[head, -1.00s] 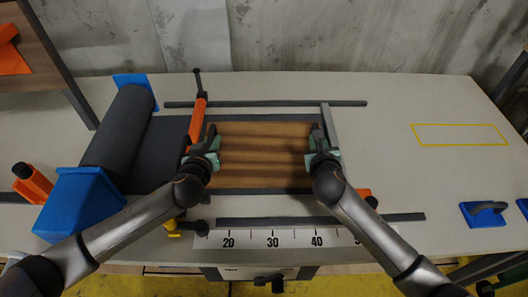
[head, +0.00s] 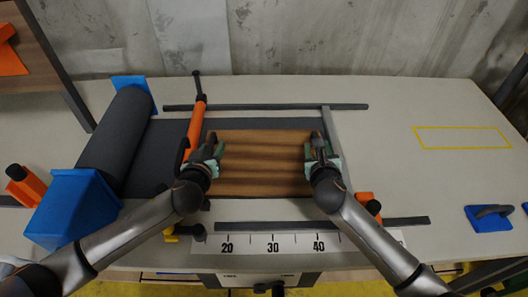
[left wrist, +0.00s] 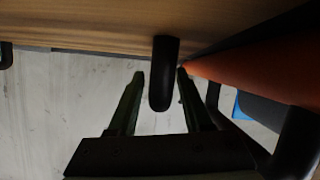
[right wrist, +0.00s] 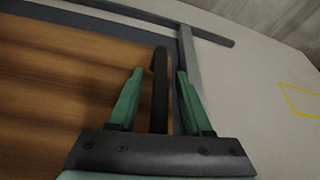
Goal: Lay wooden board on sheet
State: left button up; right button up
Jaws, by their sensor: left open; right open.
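A brown wooden board (head: 262,165) lies over the dark grey sheet (head: 270,208), which runs out from the roll at the left. I cannot tell if its whole underside touches the sheet. My left gripper (head: 216,151) is open at the board's left end. In the left wrist view its fingers (left wrist: 160,75) stand either side of a black handle (left wrist: 163,75), with the board (left wrist: 90,22) above. My right gripper (head: 322,150) is open at the right end. In the right wrist view its green fingers (right wrist: 153,75) stand either side of another black handle (right wrist: 160,95).
An orange bar (head: 195,125) crosses the sheet beside the board's left end; a grey bar (head: 331,125) crosses at its right. A dark roll (head: 118,135) sits in blue holders (head: 75,208). A ruler strip (head: 285,243) lies in front. The table's right side is mostly clear.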

pick_arm(q)
notch_tip(320, 180, up, 9)
jog(key=shift+f, duration=0.15)
jog(key=shift+r, duration=0.4)
pick_arm(e)
jog(key=shift+s, duration=0.15)
jog(key=v, duration=1.1)
jog(key=shift+s+a+r, duration=0.1)
jog(key=shift+s+r, duration=0.1)
jog(key=shift+s, duration=0.15)
pick_arm(q)
jog(key=shift+s, duration=0.1)
